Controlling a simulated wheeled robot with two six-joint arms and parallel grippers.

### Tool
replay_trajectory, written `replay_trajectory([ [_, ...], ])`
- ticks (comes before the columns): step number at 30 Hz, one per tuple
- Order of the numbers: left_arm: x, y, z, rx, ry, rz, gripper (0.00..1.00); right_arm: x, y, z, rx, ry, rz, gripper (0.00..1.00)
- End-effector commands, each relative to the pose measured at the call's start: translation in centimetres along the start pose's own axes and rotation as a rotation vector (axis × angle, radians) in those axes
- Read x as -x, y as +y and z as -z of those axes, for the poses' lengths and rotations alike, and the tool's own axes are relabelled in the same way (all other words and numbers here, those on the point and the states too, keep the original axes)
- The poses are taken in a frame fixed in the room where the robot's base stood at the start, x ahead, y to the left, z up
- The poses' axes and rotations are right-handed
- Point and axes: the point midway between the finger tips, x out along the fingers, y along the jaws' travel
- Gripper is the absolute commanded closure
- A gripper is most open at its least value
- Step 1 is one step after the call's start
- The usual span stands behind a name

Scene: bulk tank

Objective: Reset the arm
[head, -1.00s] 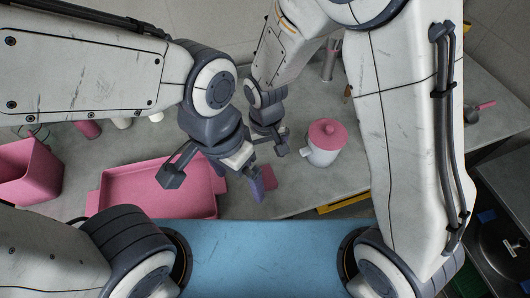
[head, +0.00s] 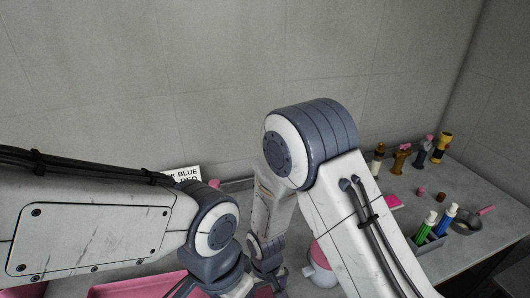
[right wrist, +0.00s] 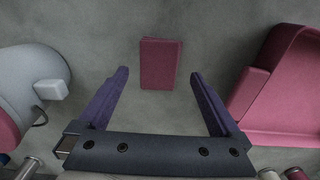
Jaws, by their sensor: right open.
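Both of my arms show in the head view. My left arm comes in from the left, and its gripper (head: 215,290) is cut off by the bottom edge, so its jaw opening is hidden. My right arm bends high in the middle and reaches down, its wrist beside the left one; its fingertips are out of the head view. In the right wrist view my right gripper (right wrist: 159,74) is open and empty, its purple fingers wide apart. A dark pink block (right wrist: 161,64) lies on the grey counter just beyond the fingertips, apart from them.
A white pot with a pink lid (head: 322,265) stands partly behind my right arm. A pink tray (head: 135,287) lies at the lower left.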

Motion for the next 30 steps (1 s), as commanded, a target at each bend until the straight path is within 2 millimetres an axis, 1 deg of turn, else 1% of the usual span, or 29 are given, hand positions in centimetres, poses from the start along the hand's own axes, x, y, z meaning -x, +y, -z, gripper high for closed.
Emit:
replay_trajectory([
  [1,0.2,0.0,0.0,0.0,0.0,0.0,0.0,-1.0,0.0,-0.1,0.0,-0.005,-0.001,0.0],
  [6,0.6,0.1,0.0,0.0,0.0,0.0,0.0,-3.7,0.0,-0.1,0.0,-0.003,-0.001,0.0],
  [8,0.3,0.0,0.0,0.0,0.0,0.0,0.0,-4.7,0.0,-0.1,0.0,-0.002,-0.001,0.0],
  [9,0.9,0.1,0.0,0.0,-0.001,0.0,0.0,-3.8,0.0,0.0,0.0,0.002,0.0,0.0],
  [11,0.4,0.0,0.0,0.0,0.0,0.0,0.0,-3.5,0.0,0.1,0.0,0.005,0.001,0.0],
  [16,0.2,0.0,0.0,0.0,0.0,0.0,0.0,-2.7,0.0,0.0,0.0,0.002,0.0,0.0],
  [26,0.3,0.0,0.0,0.0,0.0,0.0,0.0,-2.6,0.0,0.0,0.0,0.001,0.0,0.0],
  [30,0.4,0.0,0.0,0.0,0.0,0.0,0.0,-3.1,0.0,0.0,0.0,-0.001,0.0,0.0],
])
